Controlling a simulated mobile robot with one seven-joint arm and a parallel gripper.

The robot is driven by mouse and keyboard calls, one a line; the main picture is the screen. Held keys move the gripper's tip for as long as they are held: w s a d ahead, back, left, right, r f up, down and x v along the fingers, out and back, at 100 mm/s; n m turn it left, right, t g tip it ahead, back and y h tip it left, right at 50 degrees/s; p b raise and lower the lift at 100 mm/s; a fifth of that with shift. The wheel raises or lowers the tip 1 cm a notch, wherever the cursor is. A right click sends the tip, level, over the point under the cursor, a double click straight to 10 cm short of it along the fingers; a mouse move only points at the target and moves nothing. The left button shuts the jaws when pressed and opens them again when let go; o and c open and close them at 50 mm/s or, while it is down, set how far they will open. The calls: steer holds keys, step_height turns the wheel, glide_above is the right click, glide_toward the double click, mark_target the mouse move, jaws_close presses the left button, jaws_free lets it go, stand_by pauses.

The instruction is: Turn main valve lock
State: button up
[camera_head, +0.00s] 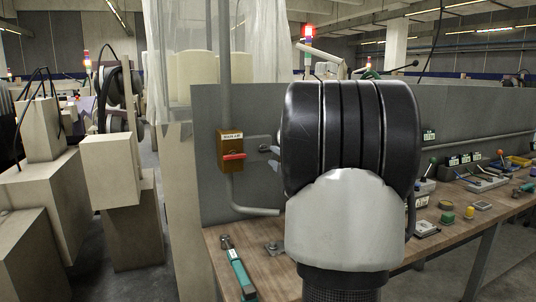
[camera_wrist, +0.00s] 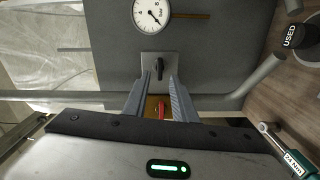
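A brown-gold valve box (camera_head: 230,148) with a white label and a red handle (camera_head: 233,156) is fixed to the grey panel left of my arm in the head view. In the wrist view the red handle (camera_wrist: 161,111) shows between my finger bases. A black lever (camera_wrist: 160,68) on a light grey square plate (camera_wrist: 152,57) sits between and just beyond my fingertips in that view. My gripper (camera_wrist: 160,77) is open, with nothing held. Whether the fingertips touch the lever or plate cannot be told. My arm hides most of the gripper in the head view.
A round pressure gauge (camera_wrist: 151,14) is beyond the plate in the wrist view. A grey pipe (camera_head: 252,210) bends below the valve box. The wooden bench (camera_head: 215,241) holds a green-handled torque tool (camera_head: 240,275) and, at right, several small items. Loom parts stand at left.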

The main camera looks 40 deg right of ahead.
mark_target(267, 151)
steer(key=p+x, duration=0.1)
steer(key=x, duration=0.3)
steer(key=shift+w+r+p, duration=0.15)
steer(key=shift+p, duration=0.25)
steer(key=shift+w+d, duration=0.1)
steer(key=shift+w, duration=0.15)
steer(key=shift+w+f+b, duration=0.1)
steer(key=shift+f+b, duration=0.1)
steer(key=shift+b, duration=0.15)
jaws_close()
